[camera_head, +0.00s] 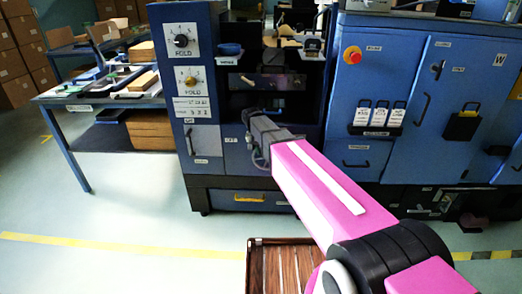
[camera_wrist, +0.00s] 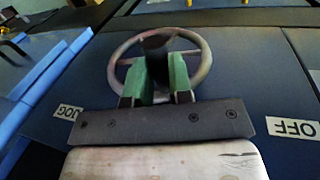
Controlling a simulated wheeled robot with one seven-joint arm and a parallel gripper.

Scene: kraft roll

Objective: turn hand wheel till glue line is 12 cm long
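The hand wheel (camera_wrist: 204,70) shows in the wrist view as a grey ring with spokes and a dark hub (camera_wrist: 155,42), on a dark blue panel. My gripper (camera_wrist: 157,70) points at the middle of the wheel. Its two green-padded fingers stand apart on either side of the dark hub. I cannot tell whether they touch it. In the head view my gripper's end (camera_head: 262,130) is at the blue machine's front, and my pink arm hides part of that area. The wheel is not clear there. I cannot make out a glue line in either view.
The blue machine (camera_head: 200,110) carries two FOLD dials (camera_head: 181,41) and small readout plates (camera_head: 190,102). A blue cabinet (camera_head: 385,65) with a red button (camera_head: 352,54) stands right. Labels JOG (camera_wrist: 68,112) and OFF (camera_wrist: 294,128) flank the wheel. A slatted brown crate (camera_head: 251,262) is on the floor.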

